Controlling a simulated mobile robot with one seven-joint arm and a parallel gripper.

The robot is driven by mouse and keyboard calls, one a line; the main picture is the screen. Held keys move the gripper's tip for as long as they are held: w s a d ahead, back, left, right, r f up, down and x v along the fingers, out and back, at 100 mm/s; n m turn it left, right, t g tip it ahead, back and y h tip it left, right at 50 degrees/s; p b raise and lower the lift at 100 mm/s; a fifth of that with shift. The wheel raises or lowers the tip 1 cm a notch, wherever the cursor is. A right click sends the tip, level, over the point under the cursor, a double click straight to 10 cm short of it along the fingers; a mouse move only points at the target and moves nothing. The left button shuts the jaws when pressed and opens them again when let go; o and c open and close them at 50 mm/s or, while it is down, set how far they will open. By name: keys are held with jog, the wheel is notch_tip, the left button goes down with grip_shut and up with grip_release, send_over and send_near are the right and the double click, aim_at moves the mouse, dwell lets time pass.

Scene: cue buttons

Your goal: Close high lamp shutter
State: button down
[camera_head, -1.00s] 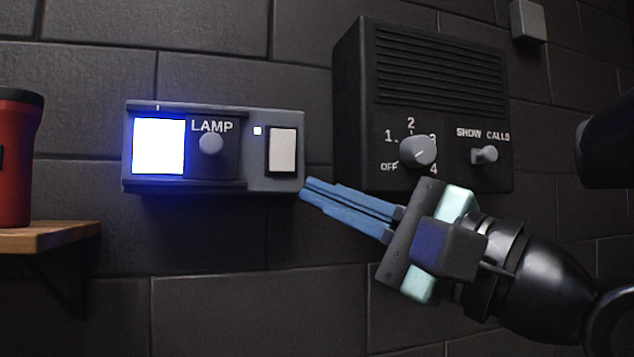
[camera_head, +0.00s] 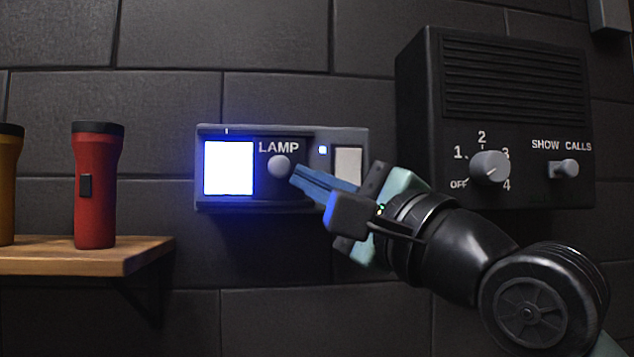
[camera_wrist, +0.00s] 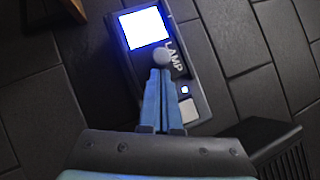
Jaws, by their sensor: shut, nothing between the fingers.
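The lamp unit (camera_head: 360,136) is a grey wall box with a lit white-blue window (camera_head: 228,168) at its left. A dark sliding shutter marked LAMP, with a round grey knob (camera_head: 279,167), sits just right of the window and leaves it uncovered. My gripper (camera_head: 293,175) is shut and empty, its blue fingertips at the right side of the knob. In the wrist view the fingertips (camera_wrist: 160,70) also meet the knob (camera_wrist: 163,57); I cannot tell whether they touch it. A pale rocker button (camera_head: 348,162) on the unit is partly hidden by my gripper.
A black speaker box (camera_head: 490,110) with a dial (camera_head: 489,167) and a SHOW CALLS switch (camera_head: 564,169) is on the wall at right. A wooden shelf (camera_head: 130,258) at left holds a red flashlight (camera_head: 96,200) and a yellow one (camera_head: 8,190). The wall below the unit is clear.

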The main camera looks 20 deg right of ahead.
aim_at(247, 182)
jog(key=shift+a+r, duration=0.1)
jog(key=shift+a, duration=0.2)
jog(key=shift+w+a+p, duration=0.3)
jog(key=shift+a+p, duration=0.05)
jog(key=shift+a, duration=0.6)
jog(key=shift+w+a+p, duration=0.25)
jog(key=shift+a+p, duration=0.15)
jog(key=shift+a, duration=0.55)
jog(key=shift+w+a+p, duration=0.3)
jog(key=shift+a+p, duration=0.05)
jog(key=shift+a, duration=0.7)
